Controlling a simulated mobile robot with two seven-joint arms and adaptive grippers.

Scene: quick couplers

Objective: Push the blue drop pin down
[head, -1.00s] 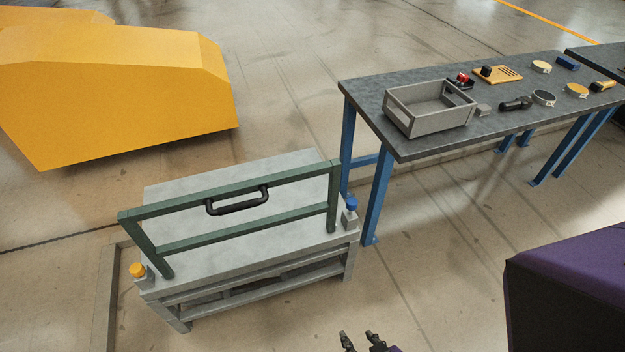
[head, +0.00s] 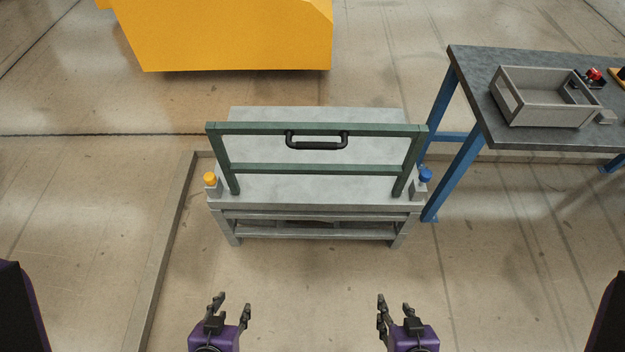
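The blue drop pin (head: 425,174) stands upright in a grey block at the right front corner of a grey stand (head: 310,191). A yellow pin (head: 210,178) stands in a like block at the left front corner. A green frame (head: 316,129) with a black handle (head: 316,145) rises from the stand between the two pins. My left gripper (head: 234,303) is open and empty, low in the picture in front of the stand. My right gripper (head: 394,305) is open and empty, below and to the left of the blue pin. Neither gripper touches anything.
A dark-topped table (head: 485,112) with blue legs stands close to the right of the stand, bearing a grey open bin (head: 545,112). A yellow block-shaped body (head: 230,35) stands behind. A low floor rail (head: 165,260) runs along the left. The floor before the stand is clear.

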